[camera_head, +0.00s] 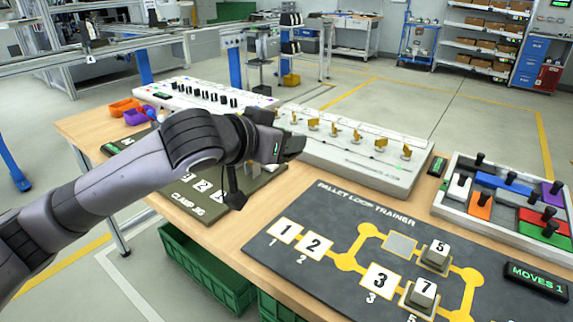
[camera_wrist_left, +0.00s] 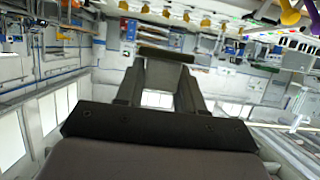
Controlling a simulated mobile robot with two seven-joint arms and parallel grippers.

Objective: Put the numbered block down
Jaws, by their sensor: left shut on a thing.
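My left gripper (camera_head: 290,147) reaches in from the left and is held level above the table, near the front edge of the long white panel. In the left wrist view the left gripper (camera_wrist_left: 164,62) is shut on a block (camera_wrist_left: 160,74), which shows as a grey shape between the fingers; no number on it can be read. Block 5 (camera_head: 437,254) and block 7 (camera_head: 423,293) stand on grey carriers on the dark pallet loop trainer board (camera_head: 330,208). White squares 1 (camera_head: 285,231), 2 (camera_head: 313,246) and 3 (camera_head: 380,279) lie on the board. My right gripper is not in view.
A clamp jig (camera_head: 185,197) lies partly behind my arm. A white panel with yellow levers (camera_head: 370,165) and a tray of coloured blocks with black knobs (camera_head: 455,209) stand behind the board. A moves display (camera_head: 537,280) is at right. An empty grey square (camera_head: 399,244) shows on the loop.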

